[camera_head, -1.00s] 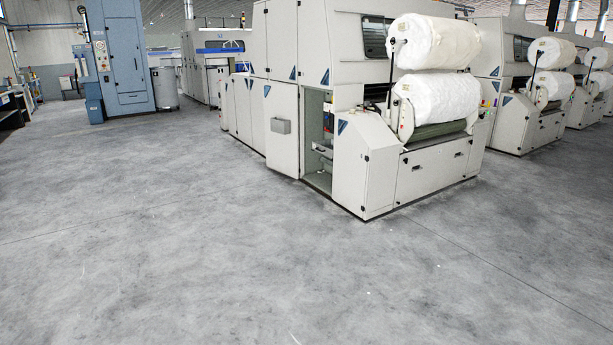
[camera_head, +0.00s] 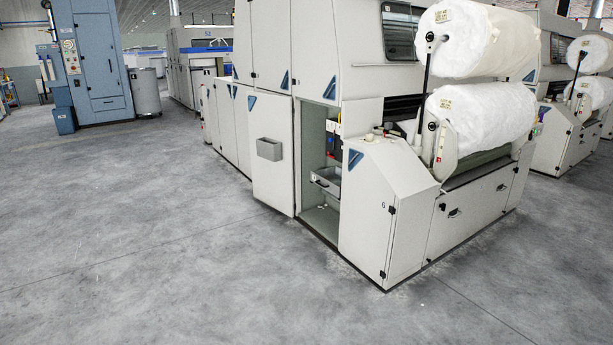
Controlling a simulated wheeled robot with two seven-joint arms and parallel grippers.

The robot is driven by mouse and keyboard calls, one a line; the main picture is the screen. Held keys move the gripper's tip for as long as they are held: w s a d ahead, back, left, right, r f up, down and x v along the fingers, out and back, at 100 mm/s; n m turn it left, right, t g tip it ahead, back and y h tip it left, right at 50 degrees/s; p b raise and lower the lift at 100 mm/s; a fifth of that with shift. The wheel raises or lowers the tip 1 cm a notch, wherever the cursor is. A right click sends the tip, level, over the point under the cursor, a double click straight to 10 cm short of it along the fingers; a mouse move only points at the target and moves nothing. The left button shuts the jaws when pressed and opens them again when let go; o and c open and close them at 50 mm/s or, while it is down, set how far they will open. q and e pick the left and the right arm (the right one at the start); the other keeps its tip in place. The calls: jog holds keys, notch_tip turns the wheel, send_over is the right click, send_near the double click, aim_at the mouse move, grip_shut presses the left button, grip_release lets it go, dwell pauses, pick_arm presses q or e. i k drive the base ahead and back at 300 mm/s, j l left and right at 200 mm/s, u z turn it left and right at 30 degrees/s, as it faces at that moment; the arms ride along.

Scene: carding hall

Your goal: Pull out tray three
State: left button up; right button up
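A grey tray or drawer (camera_head: 325,180) with a dark handle sits inside the open bay (camera_head: 318,218) in the side of the nearest carding machine (camera_head: 272,95). I see no number on it and cannot tell whether it is tray three. A small grey box (camera_head: 269,149) is fixed on the panel left of the bay. Neither of my grippers is in view.
White fibre rolls (camera_head: 478,40) (camera_head: 482,118) rest on the machine's front, above a slanted cabinet (camera_head: 383,215). Similar machines stand behind at right. A blue cabinet (camera_head: 97,65) and a grey bin (camera_head: 145,92) stand back left. The floor (camera_head: 170,255) in front is clear.

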aim_at(335, 174)
jog(key=i, duration=2.95)
